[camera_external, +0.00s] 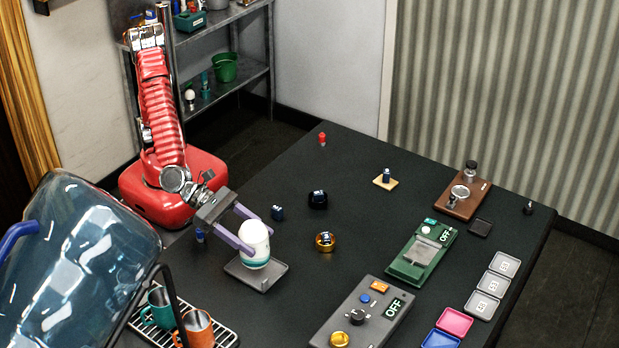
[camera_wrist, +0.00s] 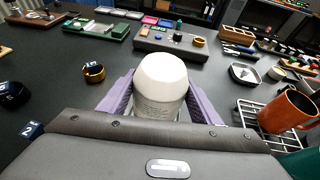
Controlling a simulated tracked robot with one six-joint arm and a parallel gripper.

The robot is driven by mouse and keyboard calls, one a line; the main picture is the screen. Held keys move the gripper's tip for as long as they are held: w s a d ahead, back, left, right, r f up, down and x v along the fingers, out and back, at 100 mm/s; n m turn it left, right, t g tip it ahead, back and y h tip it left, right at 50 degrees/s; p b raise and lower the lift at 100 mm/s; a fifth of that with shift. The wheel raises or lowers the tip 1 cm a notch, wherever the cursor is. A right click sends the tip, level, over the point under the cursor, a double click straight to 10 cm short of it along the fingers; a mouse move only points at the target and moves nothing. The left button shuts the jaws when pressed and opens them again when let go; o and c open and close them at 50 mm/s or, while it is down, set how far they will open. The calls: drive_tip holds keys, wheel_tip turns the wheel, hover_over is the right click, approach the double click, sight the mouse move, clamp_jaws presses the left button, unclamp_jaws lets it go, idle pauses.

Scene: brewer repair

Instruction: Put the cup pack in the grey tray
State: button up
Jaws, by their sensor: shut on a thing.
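The cup pack (camera_external: 255,246) is a white rounded pack with a teal band near its bottom. My gripper (camera_external: 252,234) is shut on it, with one purple finger on each side. The pack is upright. It also fills the middle of the wrist view (camera_wrist: 161,85), between the fingers (camera_wrist: 160,100). A flat grey tray (camera_external: 268,284) lies directly under the pack in the external view. The pack's bottom is over the tray and inside its outline; I cannot tell whether it touches. The tray is hidden in the wrist view.
A rack (camera_external: 222,338) with a teal mug (camera_external: 158,308) and an orange mug (camera_external: 196,331) stands at the front left. A gold ring (camera_external: 326,242), a black ring (camera_external: 318,200) and a grey control box (camera_external: 358,322) are to the right.

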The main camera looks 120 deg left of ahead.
sight(266, 260)
drive_tip(key=shift+f, duration=1.75)
drive_tip(key=shift+f, duration=0.1)
drive_tip(key=o, duration=1.1)
drive_tip(key=shift+o, duration=0.2)
drive_tip(key=shift+s, duration=0.1)
drive_tip(key=v, duration=1.2)
drive_tip(key=shift+a, duration=0.1)
